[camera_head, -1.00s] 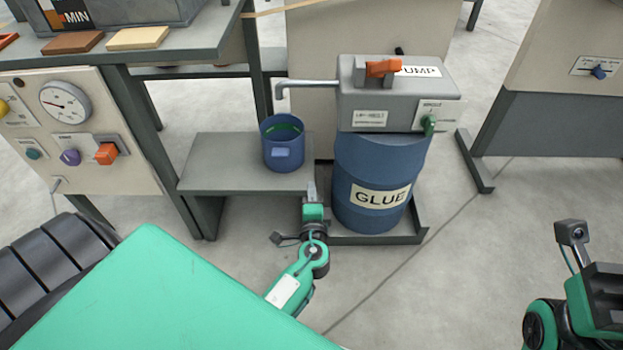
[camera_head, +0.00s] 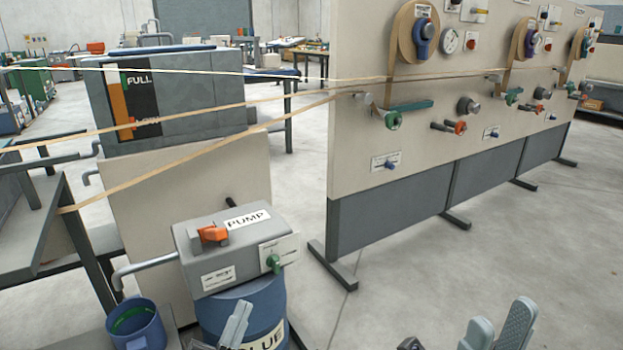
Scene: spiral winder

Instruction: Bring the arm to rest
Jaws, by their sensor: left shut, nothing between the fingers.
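My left gripper (camera_head: 238,312) is at the bottom, in front of the blue glue drum (camera_head: 245,292). Its grey fingers are together and empty, pointing up; whether they touch the drum I cannot tell. My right gripper (camera_head: 499,318) is at the bottom right with its two grey fingers apart and nothing seen between them. The lower parts of both arms are cut off by the frame edge.
A grey pump (camera_head: 225,250) with an orange switch sits on the drum. A blue bucket (camera_head: 137,325) stands left of it. A tall panel (camera_head: 400,150) with tape reels and knobs stands behind. Tapes (camera_head: 200,110) stretch across. The floor (camera_head: 400,285) before the panel is clear.

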